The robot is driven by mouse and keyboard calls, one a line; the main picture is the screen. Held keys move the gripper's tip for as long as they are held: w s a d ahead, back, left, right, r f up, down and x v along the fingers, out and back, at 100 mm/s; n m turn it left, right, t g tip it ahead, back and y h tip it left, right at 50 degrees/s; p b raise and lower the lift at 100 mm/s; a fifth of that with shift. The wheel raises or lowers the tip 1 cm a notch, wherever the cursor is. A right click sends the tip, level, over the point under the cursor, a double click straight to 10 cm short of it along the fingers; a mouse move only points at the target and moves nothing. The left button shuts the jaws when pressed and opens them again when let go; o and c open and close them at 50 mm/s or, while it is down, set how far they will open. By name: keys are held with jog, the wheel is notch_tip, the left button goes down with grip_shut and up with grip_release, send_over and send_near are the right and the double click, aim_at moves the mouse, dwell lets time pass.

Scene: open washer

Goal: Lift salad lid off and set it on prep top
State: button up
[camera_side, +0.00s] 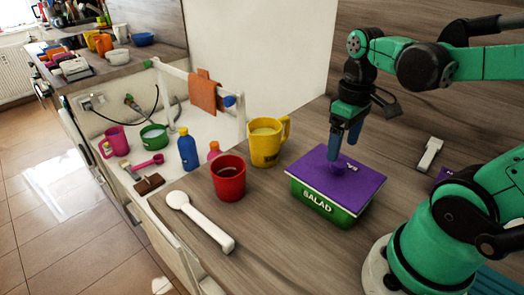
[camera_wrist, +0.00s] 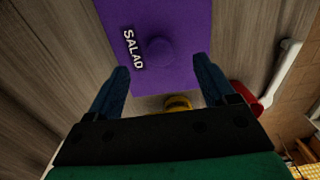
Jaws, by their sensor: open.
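The purple salad lid (camera_side: 340,174) lies on the green tub (camera_side: 322,206) marked SALAD, on the wooden counter. A small round purple knob stands up from the lid's middle. The lid fills the upper middle of the wrist view (camera_wrist: 187,20), with its knob (camera_wrist: 160,50) and a SALAD label. My gripper (camera_side: 336,155) points down just above the lid in the side view. Its two blue fingers are apart in the wrist view (camera_wrist: 164,78), with the knob ahead of and between them. I cannot tell whether a finger touches the lid.
A red cup (camera_side: 229,180), a yellow mug (camera_side: 266,142) and a white spoon-like utensil (camera_side: 203,224) stand or lie left of the tub. A small white object (camera_side: 430,153) lies to the right. Bare counter (camera_side: 275,245) shows in front of the tub.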

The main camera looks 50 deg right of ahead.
aim_at(339, 162)
jog(key=shift+f, duration=2.4)
grip_shut()
